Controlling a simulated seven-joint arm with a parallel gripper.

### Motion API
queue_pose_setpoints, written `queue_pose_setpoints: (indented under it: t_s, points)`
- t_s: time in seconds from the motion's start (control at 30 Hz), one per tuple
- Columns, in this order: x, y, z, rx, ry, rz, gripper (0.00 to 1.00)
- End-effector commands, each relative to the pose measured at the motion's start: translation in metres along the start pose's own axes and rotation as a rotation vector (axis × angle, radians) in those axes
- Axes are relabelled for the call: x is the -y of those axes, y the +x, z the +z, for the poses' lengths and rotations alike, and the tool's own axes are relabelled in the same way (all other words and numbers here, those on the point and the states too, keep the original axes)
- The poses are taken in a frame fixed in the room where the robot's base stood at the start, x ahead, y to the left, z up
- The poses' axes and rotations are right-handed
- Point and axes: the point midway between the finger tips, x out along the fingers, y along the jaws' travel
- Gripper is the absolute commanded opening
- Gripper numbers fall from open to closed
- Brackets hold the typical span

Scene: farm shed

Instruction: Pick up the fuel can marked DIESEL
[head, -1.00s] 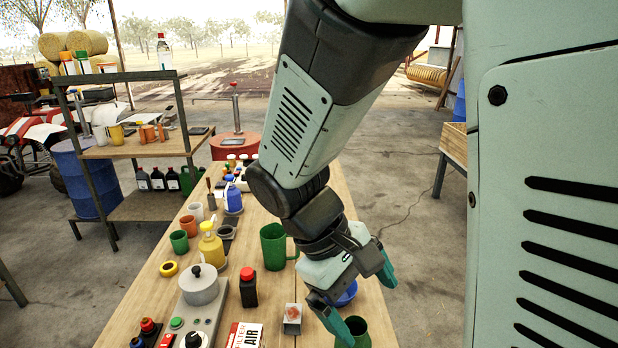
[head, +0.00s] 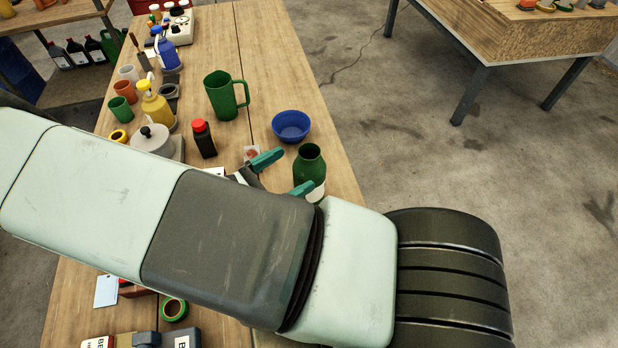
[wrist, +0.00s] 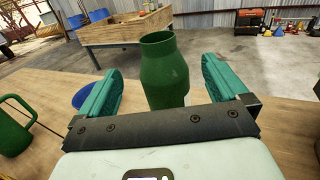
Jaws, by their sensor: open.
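A dark green, open-necked can (head: 311,160) with a pale label stands upright near the right edge of the workbench in the head view. No word can be read on the label, so I cannot tell whether it says DIESEL. My gripper (head: 286,173) is open beside the can, its two teal fingers pointing towards it. In the wrist view the can (wrist: 164,75) stands between and beyond the open fingers, its label out of sight. I cannot tell how far the fingertips reach around it. My own arm hides part of the bench.
A blue bowl (head: 291,127) and a green mug (head: 222,97) stand behind the can. A black bottle with a red cap (head: 204,141) is to the left. The bench's right edge (head: 345,170) is close to the can, with open floor beyond.

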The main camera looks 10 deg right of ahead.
Motion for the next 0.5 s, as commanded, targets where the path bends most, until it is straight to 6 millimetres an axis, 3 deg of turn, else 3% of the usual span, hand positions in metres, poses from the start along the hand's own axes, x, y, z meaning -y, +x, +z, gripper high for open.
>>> queue_pose_setpoints:
  t_s: [0.3,0.5]
  points:
    - [0.001,0.001,-0.058,-0.001,-0.001,-0.003,1.00]
    - [0.001,0.002,-0.071,-0.003,0.001,-0.005,1.00]
